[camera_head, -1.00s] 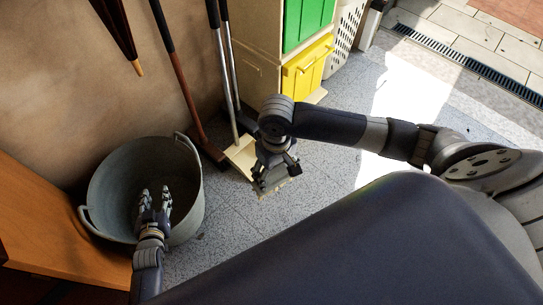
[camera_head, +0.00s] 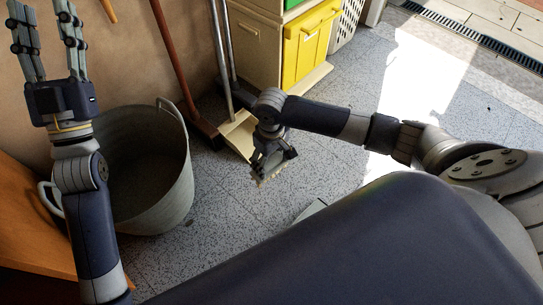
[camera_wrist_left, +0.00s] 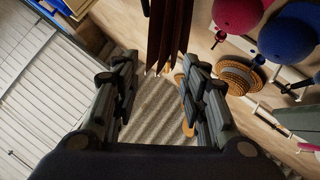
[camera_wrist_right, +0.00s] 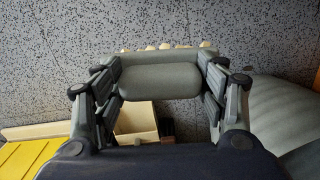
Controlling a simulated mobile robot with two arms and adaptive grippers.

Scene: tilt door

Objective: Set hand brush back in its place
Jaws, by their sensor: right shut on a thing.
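The hand brush has a grey body (camera_wrist_right: 160,82) and cream bristles (camera_wrist_right: 168,47). My right gripper (camera_wrist_right: 160,70) is shut on it, with fingers at both ends of the body. In the head view, the brush (camera_head: 269,178) hangs below the right gripper (camera_head: 272,162), above the speckled floor, in front of a cream dustpan (camera_head: 238,137). My left gripper (camera_head: 45,35) is raised at the upper left, fingers spread and empty. In the left wrist view, the left gripper (camera_wrist_left: 160,75) is open below a dark red folded cloth-like thing (camera_wrist_left: 168,30).
A grey tub (camera_head: 150,195) stands at the left beside an orange wooden surface (camera_head: 20,225). A red-brown broom (camera_head: 178,60) leans near the wall. A cabinet with a yellow drawer (camera_head: 308,50) stands behind. Straw hats (camera_wrist_left: 233,75) hang on the wall.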

